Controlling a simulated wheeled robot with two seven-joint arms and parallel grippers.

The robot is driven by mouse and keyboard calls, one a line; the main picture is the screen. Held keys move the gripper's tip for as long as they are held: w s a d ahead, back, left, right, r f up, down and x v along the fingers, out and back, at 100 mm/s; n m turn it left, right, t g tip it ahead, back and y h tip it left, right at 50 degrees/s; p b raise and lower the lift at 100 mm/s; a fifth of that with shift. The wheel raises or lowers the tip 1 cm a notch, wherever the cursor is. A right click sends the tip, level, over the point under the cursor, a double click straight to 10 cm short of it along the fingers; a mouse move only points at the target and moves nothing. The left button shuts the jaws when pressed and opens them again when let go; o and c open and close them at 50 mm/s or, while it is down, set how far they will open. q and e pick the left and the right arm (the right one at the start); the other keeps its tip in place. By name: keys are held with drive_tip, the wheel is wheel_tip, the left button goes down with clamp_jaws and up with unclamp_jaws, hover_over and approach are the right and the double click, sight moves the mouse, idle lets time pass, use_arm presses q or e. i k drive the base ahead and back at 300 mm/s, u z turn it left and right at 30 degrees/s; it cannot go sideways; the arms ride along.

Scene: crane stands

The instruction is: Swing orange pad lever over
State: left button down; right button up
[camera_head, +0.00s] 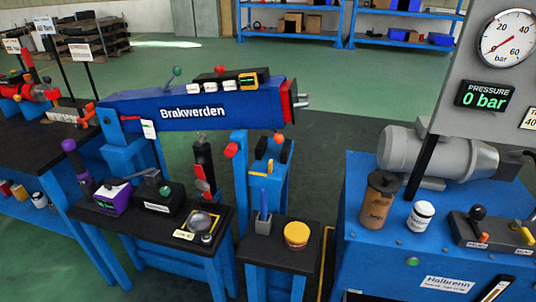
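Several levers have orange parts, and I cannot tell for certain which is the orange pad lever. A blue post (270,190) in the middle carries a small lever with an orange tip (278,138) and a flat orange-yellow patch below it. A black box on the right-hand blue bench has a lever with an orange handle (525,235) tilted to one side. Another orange-tipped part (89,107) shows at the left by the dark bench. Neither of my grippers is in view.
A blue beam marked Brakwerden (195,112) spans the middle. A low black-topped table (165,237) holds small devices. An orange-lidded jar (296,235) stands on a black top. The blue bench (375,262) at right carries a grey motor, a brown jar and a white jar. Green floor lies behind.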

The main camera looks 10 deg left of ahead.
sight(278, 137)
drive_tip(key=z, duration=0.9)
drive_tip(key=i, duration=0.5)
drive_tip(key=u, duration=0.05)
